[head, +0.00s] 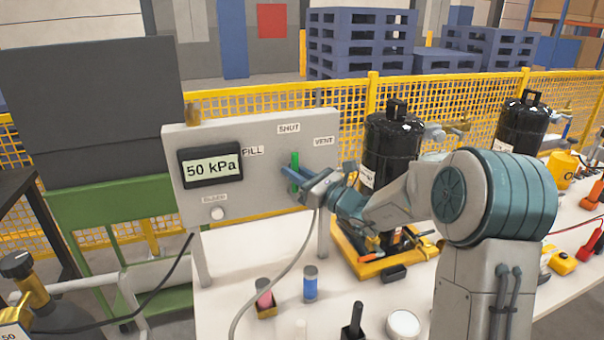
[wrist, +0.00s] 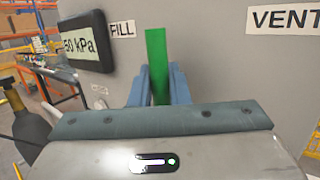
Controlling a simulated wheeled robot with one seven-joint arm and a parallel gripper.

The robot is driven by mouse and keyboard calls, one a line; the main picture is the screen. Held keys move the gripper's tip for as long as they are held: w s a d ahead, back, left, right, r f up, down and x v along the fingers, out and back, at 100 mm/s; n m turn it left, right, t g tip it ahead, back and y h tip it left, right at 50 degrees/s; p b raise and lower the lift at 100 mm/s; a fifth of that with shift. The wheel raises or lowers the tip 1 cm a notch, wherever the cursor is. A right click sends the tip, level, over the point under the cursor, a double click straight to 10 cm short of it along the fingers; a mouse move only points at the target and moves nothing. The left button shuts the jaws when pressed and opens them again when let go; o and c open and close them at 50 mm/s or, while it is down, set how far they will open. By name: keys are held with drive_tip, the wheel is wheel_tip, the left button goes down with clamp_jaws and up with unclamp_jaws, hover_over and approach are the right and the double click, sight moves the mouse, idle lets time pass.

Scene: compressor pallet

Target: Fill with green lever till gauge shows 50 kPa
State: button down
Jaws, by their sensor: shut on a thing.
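The green lever (head: 295,172) stands upright on the grey panel (head: 245,130), below the SHUT label (head: 289,128), between the FILL label (head: 253,151) and the VENT label (head: 324,141). My gripper (head: 292,180) is shut on the lever. In the wrist view the green lever (wrist: 158,66) rises between my two blue fingers (wrist: 158,88). The gauge (head: 211,167) on the panel reads 50 kPa. It also shows at the left of the wrist view (wrist: 84,42). The lever's lower part is hidden by my gripper.
A knob (head: 217,213) sits below the gauge.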

drive_tip(key=shift+f, duration=0.1)
drive_tip(key=c, duration=1.7)
unclamp_jaws()
drive_tip(key=b+v, duration=0.1)
drive_tip(key=v, duration=1.2)
drive_tip(key=shift+s+d, duration=0.2)
drive_tip(key=shift+d, duration=0.15)
